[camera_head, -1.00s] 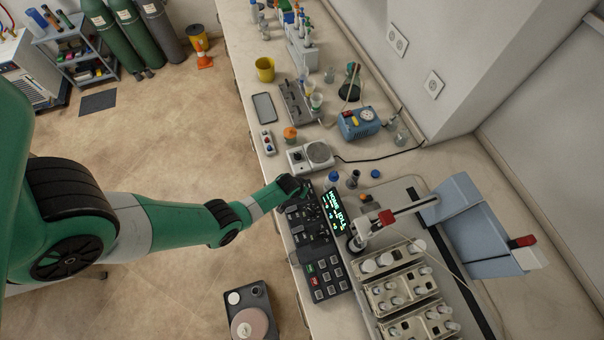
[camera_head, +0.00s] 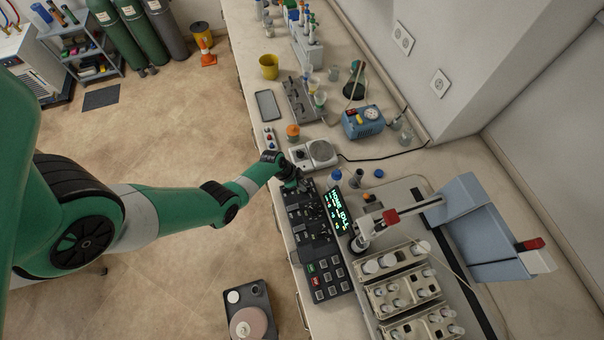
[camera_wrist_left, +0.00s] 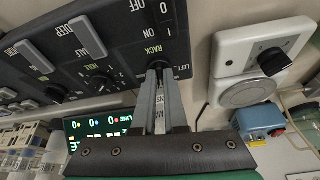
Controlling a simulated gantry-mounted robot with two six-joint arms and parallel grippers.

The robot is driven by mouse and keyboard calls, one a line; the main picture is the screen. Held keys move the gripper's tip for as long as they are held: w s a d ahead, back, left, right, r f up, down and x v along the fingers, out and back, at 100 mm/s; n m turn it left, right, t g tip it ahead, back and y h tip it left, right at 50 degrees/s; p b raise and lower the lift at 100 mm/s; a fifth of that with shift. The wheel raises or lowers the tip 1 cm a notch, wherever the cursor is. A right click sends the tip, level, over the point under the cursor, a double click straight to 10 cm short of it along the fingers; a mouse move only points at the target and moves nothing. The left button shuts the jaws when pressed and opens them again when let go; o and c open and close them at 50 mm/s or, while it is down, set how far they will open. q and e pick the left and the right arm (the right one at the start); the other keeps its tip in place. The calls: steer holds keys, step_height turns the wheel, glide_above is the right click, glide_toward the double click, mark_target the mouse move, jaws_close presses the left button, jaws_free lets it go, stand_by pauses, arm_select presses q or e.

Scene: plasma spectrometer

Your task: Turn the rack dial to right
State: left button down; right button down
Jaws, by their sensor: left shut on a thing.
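The black control panel (camera_head: 322,262) lies along the front of the bench. In the left wrist view its face (camera_wrist_left: 85,45) carries the labels RACK and LEFT around the spot where my fingers reach it. My left gripper (camera_head: 303,187) is at the panel's far end. In the left wrist view its two grey fingers (camera_wrist_left: 159,72) are shut on the rack dial (camera_wrist_left: 158,66), a small dark knob mostly hidden between the fingertips. I cannot tell which way its pointer faces. The gripper hides the dial in the head view. My right gripper is not in view.
A lit display (camera_head: 338,210) stands beside the panel. Sample racks (camera_head: 398,287) and the sampler arm (camera_head: 397,215) are to its right. A white hotplate (camera_head: 318,153) stands close beyond the gripper. Other panel knobs (camera_wrist_left: 102,82) sit near the fingers.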

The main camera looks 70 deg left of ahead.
arm_select(q)
steer(key=shift+a+m+g+h, duration=0.1)
steer(key=shift+m+g+h, duration=0.25)
steer(key=shift+m, duration=0.85)
steer(key=c, duration=1)
jaws_free()
steer(key=shift+o, duration=0.2)
steer(key=shift+r, duration=0.1)
